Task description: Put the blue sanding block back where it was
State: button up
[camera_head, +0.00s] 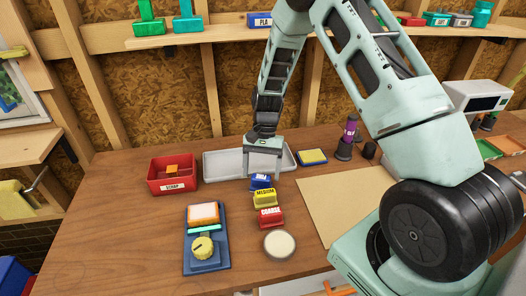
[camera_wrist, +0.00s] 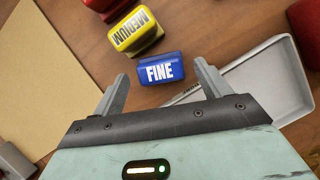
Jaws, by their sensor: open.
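The blue sanding block (camera_head: 261,181), labelled FINE, rests on the wooden workbench, just in front of the grey tray and behind the yellow block. In the wrist view the blue block (camera_wrist: 161,72) lies ahead of my gripper, about between the lines of the two fingers. My gripper (camera_head: 265,172) points down over the tray's front edge, close to the block. In the wrist view my gripper (camera_wrist: 161,70) is open, with nothing held. Whether the fingertips reach beside the block or stay above it, I cannot tell.
A yellow MEDIUM block (camera_head: 265,198) and a red COARSE block (camera_head: 270,217) line up in front. The grey tray (camera_head: 222,164) looks empty. A red SCRAP bin (camera_head: 173,185) stands left, a blue sander-like tool (camera_head: 207,255) front left, a round tin (camera_head: 279,244) front.

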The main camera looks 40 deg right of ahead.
jog(key=b+v, duration=0.2)
jog(key=v, duration=0.7)
jog(key=s+a+r+n, duration=0.2)
jog(key=a+r, duration=0.1)
jog(key=a, duration=0.3)
jog(key=s+a+r+n+h, duration=0.1)
jog(key=s+a+r+n, duration=0.35)
jog(key=s+a, duration=0.4)
jog(key=s+a+n+t, duration=0.1)
jog(key=s+a+n, duration=0.1)
jog(key=s, duration=0.3)
jog(key=s+a+r+n+t+h, duration=0.1)
jog(key=s+a+n, duration=0.2)
jog(key=s+n, duration=0.2)
jog(key=s+a+n+t, duration=0.1)
jog(key=s+a+n, duration=0.1)
jog(key=s, duration=0.5)
jog(key=shift+s+a+r+n+h, duration=0.2)
jog(key=shift+a+r+n+h, duration=0.15)
jog(key=shift+n, duration=0.3)
jog(key=shift+f, duration=0.1)
jog(key=shift+f+b, duration=0.3)
jog(key=shift+b, duration=0.15)
